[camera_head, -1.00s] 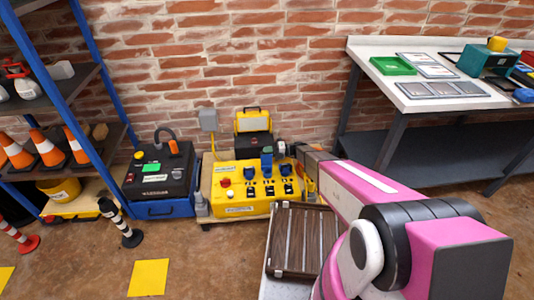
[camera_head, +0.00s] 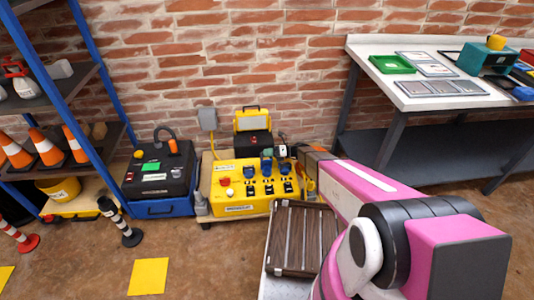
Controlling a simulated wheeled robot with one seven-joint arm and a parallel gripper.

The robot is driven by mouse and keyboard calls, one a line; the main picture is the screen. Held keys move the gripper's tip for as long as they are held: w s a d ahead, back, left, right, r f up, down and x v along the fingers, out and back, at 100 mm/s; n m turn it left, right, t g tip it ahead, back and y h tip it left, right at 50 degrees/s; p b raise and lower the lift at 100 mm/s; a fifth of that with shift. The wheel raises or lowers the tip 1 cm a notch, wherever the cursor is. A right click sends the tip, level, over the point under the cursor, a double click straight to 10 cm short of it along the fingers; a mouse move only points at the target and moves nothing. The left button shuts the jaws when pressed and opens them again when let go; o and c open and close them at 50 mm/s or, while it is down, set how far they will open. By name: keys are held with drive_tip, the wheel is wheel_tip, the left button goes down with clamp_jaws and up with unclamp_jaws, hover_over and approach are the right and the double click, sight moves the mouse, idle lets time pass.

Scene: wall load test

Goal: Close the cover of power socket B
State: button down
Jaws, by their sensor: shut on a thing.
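A yellow power box (camera_head: 235,197) stands low by the brick wall. Several blue sockets sit on its top, and their letters are too small to read. The middle one has a blue cover (camera_head: 267,153) that stands up above the others. The left socket (camera_head: 249,171) and right socket (camera_head: 286,169) look lower. My gripper (camera_head: 277,152) reaches in from the right, close beside the raised cover. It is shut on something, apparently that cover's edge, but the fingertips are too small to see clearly.
A black case (camera_head: 162,180) stands left of the box, and a yellow work lamp (camera_head: 252,120) behind it. A slatted brown case (camera_head: 301,239) lies in front, under my arm. A workbench (camera_head: 455,100) is at right, a blue-framed shelf (camera_head: 75,60) at left.

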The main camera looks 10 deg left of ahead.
drive_tip(key=shift+f+n, duration=0.25)
drive_tip(key=shift+n, duration=0.15)
drive_tip(key=c, duration=1.1)
unclamp_jaws()
drive_tip(key=shift+r, duration=0.1)
drive_tip(key=v, duration=1.1)
